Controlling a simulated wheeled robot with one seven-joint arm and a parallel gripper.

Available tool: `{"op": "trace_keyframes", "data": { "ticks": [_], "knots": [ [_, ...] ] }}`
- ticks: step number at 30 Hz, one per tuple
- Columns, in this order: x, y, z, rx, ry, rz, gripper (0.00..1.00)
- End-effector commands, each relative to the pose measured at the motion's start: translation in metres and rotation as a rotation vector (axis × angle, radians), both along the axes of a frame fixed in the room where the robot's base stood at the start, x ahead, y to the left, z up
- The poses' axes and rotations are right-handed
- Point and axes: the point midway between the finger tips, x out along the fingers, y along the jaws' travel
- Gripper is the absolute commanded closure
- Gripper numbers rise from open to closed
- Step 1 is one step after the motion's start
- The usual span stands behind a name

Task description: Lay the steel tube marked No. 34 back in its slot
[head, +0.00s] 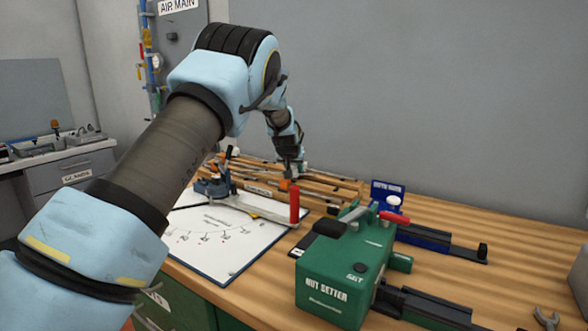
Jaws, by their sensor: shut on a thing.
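My gripper (291,177) is at the far side of the bench, low over a wooden rack (258,189) with several thin tubes lying in it. It is shut on a thin piece that looks like a steel tube; the piece is small and mostly hidden by the fingers. The number 34 cannot be read on any tube. Individual slots are too small to tell apart, and my arm hides the rack's left part. An orange part shows beside the fingertips.
A green nut setter (331,284) and a blue device (440,240) stand to the right. The bench's back right (520,225) is clear.

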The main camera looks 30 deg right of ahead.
Motion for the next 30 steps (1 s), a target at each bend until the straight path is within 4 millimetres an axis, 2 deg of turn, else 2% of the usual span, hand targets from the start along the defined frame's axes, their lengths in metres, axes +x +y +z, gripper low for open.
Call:
{"op": "trace_keyframes", "data": {
  "ticks": [5,6,13,22,26,30],
  "knots": [
    [0.000,0.000,-0.004,0.000,0.000,0.000,1.00],
    [0.000,0.000,-0.004,0.000,0.000,0.000,0.61],
    [0.000,0.000,-0.003,0.000,0.000,0.000,0.35],
    [-0.001,-0.001,-0.001,-0.001,0.000,-0.001,0.33],
    [-0.004,0.001,0.004,-0.001,0.000,-0.001,0.33],
    [-0.015,0.010,0.018,-0.002,-0.002,-0.001,0.33]
  ]
}}
